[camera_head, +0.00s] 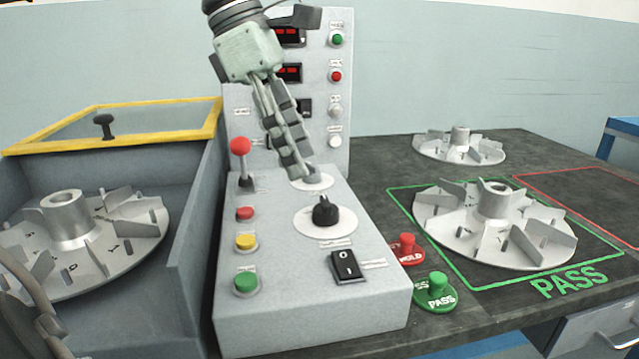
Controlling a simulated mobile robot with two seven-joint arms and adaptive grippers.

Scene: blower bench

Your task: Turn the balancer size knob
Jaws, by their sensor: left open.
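The control box has a black pointer knob (325,212) on a round white dial. A second, grey knob (313,175) on a pale dial sits behind it, partly hidden by my fingers. The labels are too small to read, so I cannot tell which is the balancer size knob. My left gripper (297,167) reaches down from the top with its fingers open. Its fingertips are at the grey knob, just behind the black one. I cannot tell whether they touch it.
A red-ball lever (240,147), red, yellow and green buttons (245,282) and a rocker switch (347,266) share the control box (310,320). Bladed impellers (495,225) stand right, and another (80,240) lies left.

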